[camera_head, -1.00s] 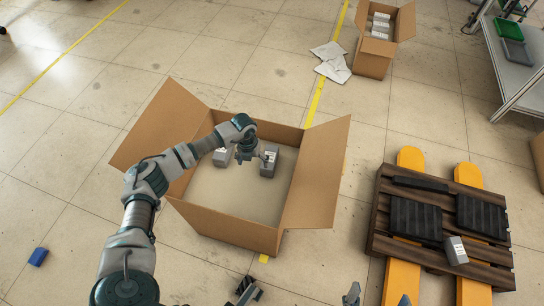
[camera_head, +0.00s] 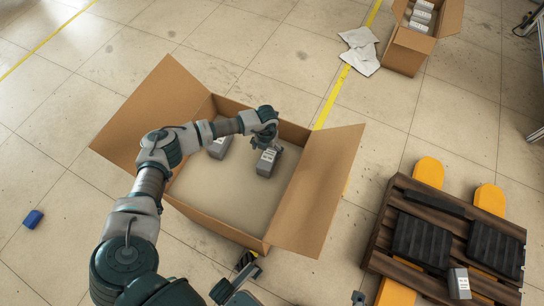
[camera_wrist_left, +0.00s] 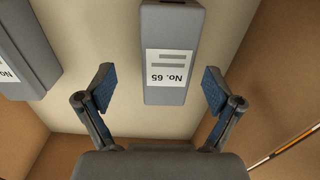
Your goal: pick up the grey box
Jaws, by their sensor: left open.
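Two grey boxes with white labels lie inside the large open cardboard box (camera_head: 325,190). The right-hand grey box (camera_head: 266,164) is just below my left gripper (camera_head: 274,143). In the wrist view this grey box (camera_wrist_left: 174,28) has a "No. 65" label, and its near end lies between and slightly beyond the fingertips. My left gripper (camera_wrist_left: 159,90) is open and empty, with a finger on either side and no clear contact. The other grey box (camera_head: 218,149) lies to the left, partly behind my arm, and shows at the wrist view's left edge (camera_wrist_left: 22,50).
The cardboard walls and flaps surround the gripper. A wooden pallet (camera_head: 380,235) at right carries black pads and another grey box (camera_head: 459,284). A smaller carton (camera_head: 403,55) with grey boxes stands at the back, beside crumpled sheets (camera_head: 360,50). A blue block (camera_head: 33,218) lies on the floor.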

